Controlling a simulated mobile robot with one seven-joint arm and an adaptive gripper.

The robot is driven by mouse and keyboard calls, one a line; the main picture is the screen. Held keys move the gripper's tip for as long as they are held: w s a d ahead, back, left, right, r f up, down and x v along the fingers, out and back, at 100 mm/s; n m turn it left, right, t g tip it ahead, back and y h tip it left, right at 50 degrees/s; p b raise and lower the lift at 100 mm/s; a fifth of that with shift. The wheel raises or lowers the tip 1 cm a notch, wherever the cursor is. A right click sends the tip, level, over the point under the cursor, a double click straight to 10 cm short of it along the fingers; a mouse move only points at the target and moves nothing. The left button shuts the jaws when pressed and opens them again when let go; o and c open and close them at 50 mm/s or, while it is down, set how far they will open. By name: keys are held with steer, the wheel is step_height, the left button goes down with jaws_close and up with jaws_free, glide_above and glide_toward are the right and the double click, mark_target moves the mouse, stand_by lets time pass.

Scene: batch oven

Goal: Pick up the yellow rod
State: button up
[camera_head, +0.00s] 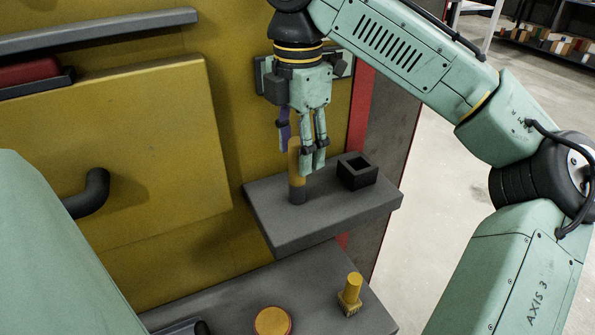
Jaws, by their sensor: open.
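A yellow rod (294,163) stands upright on the grey upper shelf (335,215), its lower end in a dark round base (297,190). My gripper (312,165) points down, with its fingertips low beside the rod. The fingers partly cover the rod's right side. They are open, and I cannot tell whether the rod is between them or just behind them. The top of the rod is hidden behind the gripper.
A dark square socket (357,171) sits right of the gripper on the same shelf. A purple object (284,130) is left of the fingers. On the lower ledge are a short yellow peg (352,289) and a round yellow button (272,321). A yellow oven door (110,150) with a dark handle is left.

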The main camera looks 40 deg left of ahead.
mark_target(296, 172)
steer(key=shift+s+a+f+p, duration=0.1)
steer(key=shift+f+p, duration=0.3)
steer(key=shift+f, duration=2.3)
steer(key=shift+c, duration=0.6)
jaws_close()
